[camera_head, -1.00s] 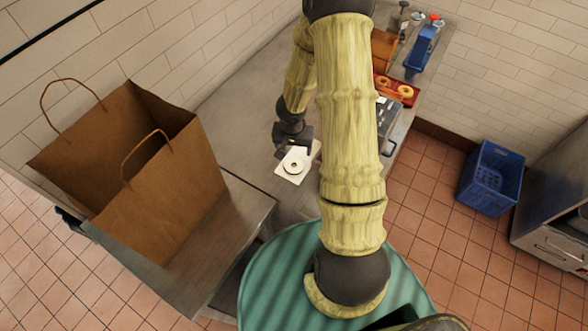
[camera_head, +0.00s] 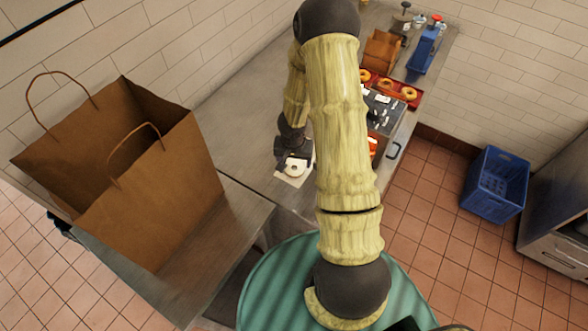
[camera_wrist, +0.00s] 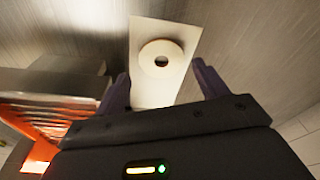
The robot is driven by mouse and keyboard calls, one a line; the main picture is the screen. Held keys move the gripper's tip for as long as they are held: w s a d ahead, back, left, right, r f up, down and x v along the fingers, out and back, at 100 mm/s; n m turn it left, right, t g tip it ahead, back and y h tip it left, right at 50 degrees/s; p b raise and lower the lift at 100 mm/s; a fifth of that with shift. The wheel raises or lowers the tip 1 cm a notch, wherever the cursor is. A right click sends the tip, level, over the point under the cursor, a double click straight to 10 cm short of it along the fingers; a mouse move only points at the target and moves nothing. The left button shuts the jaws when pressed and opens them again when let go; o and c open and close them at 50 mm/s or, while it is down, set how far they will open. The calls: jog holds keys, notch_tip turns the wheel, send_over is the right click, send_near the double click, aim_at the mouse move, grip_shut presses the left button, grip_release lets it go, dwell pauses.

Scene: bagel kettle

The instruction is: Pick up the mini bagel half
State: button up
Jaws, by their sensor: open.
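The mini bagel half (camera_head: 294,169) is a pale ring lying on a white sheet (camera_head: 289,181) on the steel counter. In the wrist view the bagel half (camera_wrist: 153,65) lies flat on the white sheet (camera_wrist: 148,97), ahead of the jaws and between their lines. My gripper (camera_head: 291,160) is just beside and above it in the head view. In the wrist view my gripper (camera_wrist: 161,82) has its two dark purple fingers spread wide with nothing between them. The bagel's far side is partly covered by the gripper in the head view.
A large open brown paper bag (camera_head: 185,212) stands at left. A red tray (camera_head: 408,97) with bagels lies farther back, near a blue device (camera_head: 425,50). An orange slatted object (camera_wrist: 40,125) stands left of the gripper. Bare counter (camera_head: 235,125) lies left of the arm.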

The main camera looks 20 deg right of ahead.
aim_at(294, 165)
jog(key=f+b, duration=0.1)
jog(key=f, duration=0.1)
jog(key=w+f+b, duration=0.1)
jog(key=f, duration=0.1)
jog(key=shift+d+f, duration=0.2)
jog(key=shift+f, duration=0.1)
jog(key=shift+r, duration=0.1)
jog(key=shift+c, duration=0.4)
jog(key=c, duration=0.6)
